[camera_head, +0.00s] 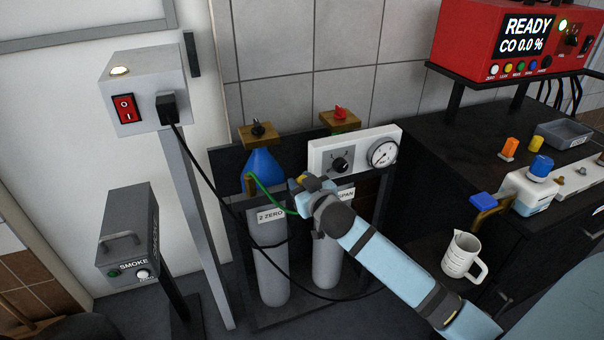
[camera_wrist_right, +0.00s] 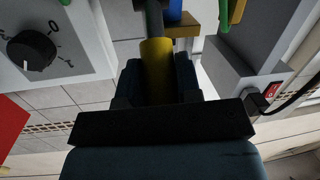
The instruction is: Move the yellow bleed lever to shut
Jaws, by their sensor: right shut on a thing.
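The yellow bleed lever (camera_wrist_right: 157,62) shows in the right wrist view as a yellow grip on a grey stem, between my two fingers. In the head view only a small yellow part (camera_head: 302,178) shows at my fingertips, below the white regulator panel (camera_head: 319,157). My right gripper (camera_head: 304,184) is shut on the lever; its dark blue fingers lie on both sides of it. The gripper and wrist hide most of the lever and its mount in the head view. My left gripper is not in view.
Two grey gas cylinders (camera_head: 268,262) stand behind and below the wrist. A green hose (camera_head: 262,195) and a black cable (camera_head: 205,165) run close to the gripper. A dark bench with a measuring jug (camera_head: 461,255) is at the right. A grey post (camera_head: 188,220) stands left.

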